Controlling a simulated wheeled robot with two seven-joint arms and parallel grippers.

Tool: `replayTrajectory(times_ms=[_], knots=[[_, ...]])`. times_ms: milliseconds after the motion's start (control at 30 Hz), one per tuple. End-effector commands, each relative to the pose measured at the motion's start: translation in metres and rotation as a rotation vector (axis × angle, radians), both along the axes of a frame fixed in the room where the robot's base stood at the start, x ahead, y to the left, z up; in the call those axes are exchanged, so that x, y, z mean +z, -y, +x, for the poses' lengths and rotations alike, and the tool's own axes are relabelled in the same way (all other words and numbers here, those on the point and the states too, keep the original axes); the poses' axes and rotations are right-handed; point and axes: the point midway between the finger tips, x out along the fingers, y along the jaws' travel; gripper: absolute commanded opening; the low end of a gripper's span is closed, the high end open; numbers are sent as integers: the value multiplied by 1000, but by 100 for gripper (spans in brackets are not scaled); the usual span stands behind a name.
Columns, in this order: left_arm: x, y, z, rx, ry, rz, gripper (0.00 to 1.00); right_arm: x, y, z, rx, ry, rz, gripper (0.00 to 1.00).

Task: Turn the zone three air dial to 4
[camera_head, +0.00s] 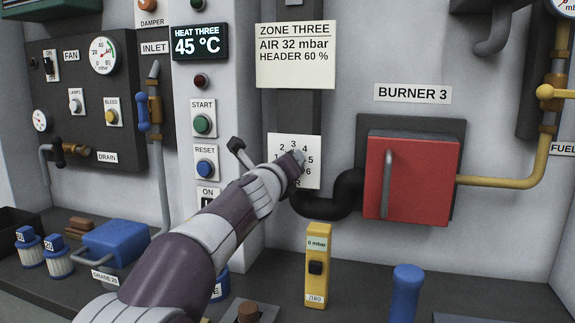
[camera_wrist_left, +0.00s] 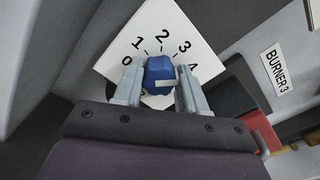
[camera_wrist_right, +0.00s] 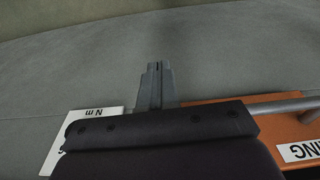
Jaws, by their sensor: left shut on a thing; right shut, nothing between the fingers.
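The zone three air dial has a blue knob (camera_wrist_left: 159,70) on a white number plate (camera_wrist_left: 205,58), with 0 to 4 readable in the left wrist view. In the head view the plate (camera_head: 312,146) sits below the zone three card (camera_head: 295,55), which reads AIR 32 mbar. My left gripper (camera_head: 298,160) reaches the plate and hides the knob there. In the left wrist view its fingers (camera_wrist_left: 158,88) are on both sides of the knob, shut on it. A white strip shows on the knob; which number it marks is unclear. My right gripper (camera_wrist_right: 156,70) is shut and empty.
A red burner door (camera_head: 412,180) and a black bent pipe (camera_head: 345,195) are right of the dial. A yellow meter (camera_head: 318,265) stands below on the ledge. START (camera_head: 203,124) and RESET (camera_head: 206,168) buttons are to the left. An orange object (camera_wrist_right: 240,112) is beside the right gripper.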

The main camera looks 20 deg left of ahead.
Motion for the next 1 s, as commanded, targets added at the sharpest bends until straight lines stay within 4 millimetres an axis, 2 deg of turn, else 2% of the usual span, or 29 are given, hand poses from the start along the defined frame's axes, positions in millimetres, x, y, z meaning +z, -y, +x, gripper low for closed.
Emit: replayTrajectory(times_ms=[100, 133, 200, 567, 667, 800, 1000], knots=[[0, 0, 0, 0, 0, -1, 11, 0, 0, 0, 0, 0, 0, 0], [0, 0, 0, 0, 0, -1, 48, 0, 0, 0, 0, 0, 0, 0], [0, 0, 0, 0, 0, -1, 67, 0, 0, 0, 0, 0, 0, 0], [0, 0, -6, 0, 2, -1, 67, -3, 0, 0, 0, 0, 0, 0], [-1, -1, -21, 0, 3, -1, 67, -9, 0, 0, 0, 0, 0, 0], [-2, -2, -56, 0, 3, -1, 67, -16, 0, 0, 0, 0, 0, 0], [0, -4, -105, 1, 2, -1, 67, -17, 0, 0, 0, 0, 0, 0]])
